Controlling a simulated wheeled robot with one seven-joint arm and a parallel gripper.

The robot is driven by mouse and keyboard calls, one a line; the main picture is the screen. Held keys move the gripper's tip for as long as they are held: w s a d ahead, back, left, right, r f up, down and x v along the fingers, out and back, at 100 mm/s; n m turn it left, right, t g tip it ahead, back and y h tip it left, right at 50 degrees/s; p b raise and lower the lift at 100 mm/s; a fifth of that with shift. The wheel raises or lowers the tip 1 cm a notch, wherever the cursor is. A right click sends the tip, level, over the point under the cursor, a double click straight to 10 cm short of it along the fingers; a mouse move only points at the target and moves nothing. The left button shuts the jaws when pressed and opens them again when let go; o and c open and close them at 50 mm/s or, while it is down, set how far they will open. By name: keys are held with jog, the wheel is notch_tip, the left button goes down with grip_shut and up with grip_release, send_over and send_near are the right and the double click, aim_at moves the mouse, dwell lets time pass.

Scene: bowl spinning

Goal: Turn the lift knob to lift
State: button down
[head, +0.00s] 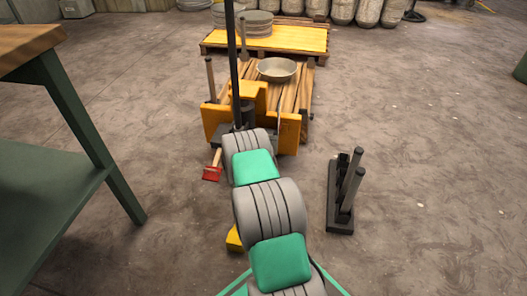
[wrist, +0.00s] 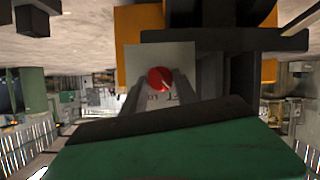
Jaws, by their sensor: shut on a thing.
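A round red knob (wrist: 159,76) with a small pale mark sits on a light grey plate (wrist: 136,60) in the wrist view. My gripper (wrist: 160,84) is shut on the knob, with one dark finger on each side of it. The plate is on an orange and black machine, whose orange body (head: 286,135) shows in the head view in front of a wooden pallet. In the head view my arm covers the gripper and the knob. Lettering below the knob is too small to read.
A metal bowl (head: 277,69) rests on the planks behind the machine. A dark rack with upright bars (head: 343,195) stands on the floor to the right. A green workbench (head: 60,180) is at the left. The floor at the right is mostly clear.

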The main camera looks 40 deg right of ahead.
dwell(0.4)
jog(key=c, duration=1)
grip_release()
jog(key=shift+o, duration=0.2)
jog(key=p+v, duration=0.3)
jog(key=v, duration=0.5)
jog(key=shift+w, duration=0.15)
